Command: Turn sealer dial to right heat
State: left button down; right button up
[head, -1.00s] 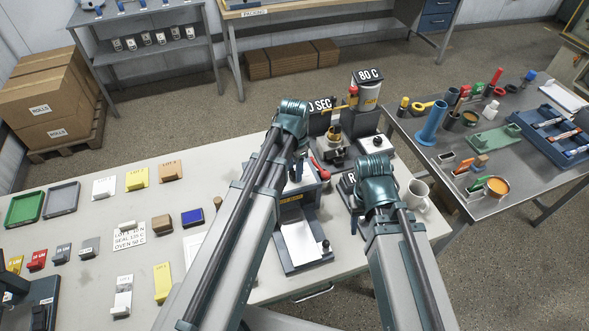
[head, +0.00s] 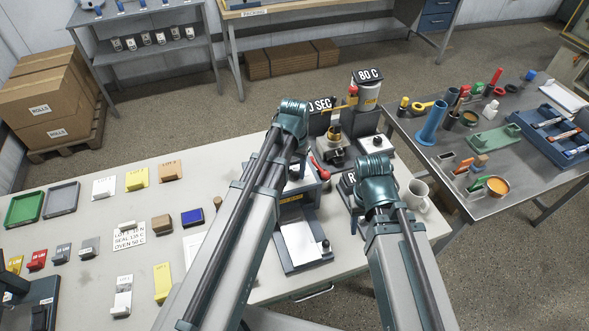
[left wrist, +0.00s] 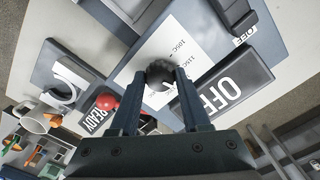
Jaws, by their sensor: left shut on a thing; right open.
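In the left wrist view my left gripper (left wrist: 155,92) is shut on the round black dial knob (left wrist: 160,70). The knob sits on a white dial plate (left wrist: 188,48) with printed temperatures, 105C and 115C among them. The fingers hide part of the plate, and I cannot tell exactly where the knob points. A dark sign reading OFF (left wrist: 232,90) stands beside the plate. In the head view the sealer (head: 292,203) is partly hidden behind my left arm, and that gripper is out of sight there. My right gripper is not visible in either view.
A white note card (head: 130,236) on the table has SEAL and OVEN lines; its seal number is too small to read surely. A READY sign (left wrist: 101,119) and red ball (left wrist: 107,102) are close to my left fingers. A white mug (head: 416,194) stands near the table's right edge.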

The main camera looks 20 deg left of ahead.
aim_at(295, 172)
pick_arm(q)
jog(key=shift+n, duration=0.5)
jog(key=shift+c, duration=1.8)
grip_release()
notch_tip(295, 172, up, 14)
jog(key=p, duration=1.3)
jog(key=shift+p, duration=0.4)
jog(key=shift+f, duration=0.15)
